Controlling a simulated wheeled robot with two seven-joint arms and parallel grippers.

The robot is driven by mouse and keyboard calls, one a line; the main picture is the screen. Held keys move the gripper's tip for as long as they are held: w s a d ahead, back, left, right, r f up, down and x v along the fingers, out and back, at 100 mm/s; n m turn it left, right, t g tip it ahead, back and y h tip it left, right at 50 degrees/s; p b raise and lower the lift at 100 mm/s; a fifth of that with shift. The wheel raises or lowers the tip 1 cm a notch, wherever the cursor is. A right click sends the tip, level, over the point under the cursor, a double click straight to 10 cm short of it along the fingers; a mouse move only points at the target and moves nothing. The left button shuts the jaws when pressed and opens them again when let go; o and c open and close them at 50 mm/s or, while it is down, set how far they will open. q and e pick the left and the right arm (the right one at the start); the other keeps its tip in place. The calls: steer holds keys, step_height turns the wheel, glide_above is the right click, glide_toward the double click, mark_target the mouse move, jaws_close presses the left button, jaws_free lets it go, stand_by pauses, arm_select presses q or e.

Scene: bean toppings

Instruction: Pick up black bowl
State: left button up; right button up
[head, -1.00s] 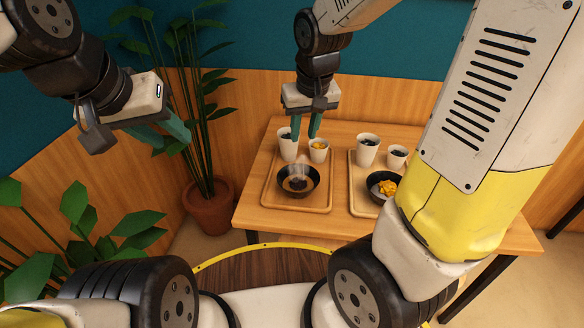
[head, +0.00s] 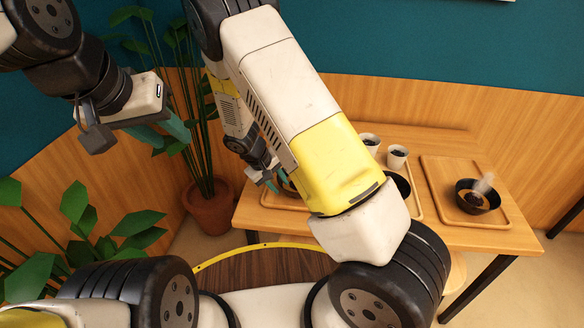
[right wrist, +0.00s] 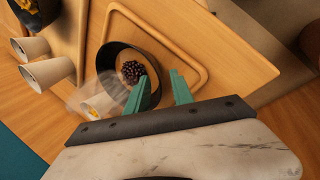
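A black bowl (right wrist: 118,52) with a small heap of dark beans (right wrist: 132,72) sits on a wooden tray (right wrist: 190,42) in the right wrist view. My right gripper (right wrist: 162,82) is open at its rim. One teal finger overlaps the bowl's inside and the other is outside it; contact cannot be told. In the head view my right gripper (head: 268,178) is beside this bowl (head: 287,185) at the table's left side, and my right arm hides most of the bowl. My left gripper (head: 168,134) is open and empty at the left, away from the table.
Another black bowl (head: 403,184) on the middle tray is mostly hidden by my arm. A third bowl (head: 487,198) steams on the right tray (head: 440,172). White cups (head: 397,157) stand behind the bowls. A potted plant (head: 210,212) stands left of the table (head: 245,208).

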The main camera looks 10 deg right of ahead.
mark_target(282, 187)
steer(key=x, duration=0.5)
steer(key=shift+w+d+f, duration=0.2)
steer(key=shift+w+f, duration=0.05)
steer(key=shift+w, duration=0.05)
jaws_close()
stand_by(1.1)
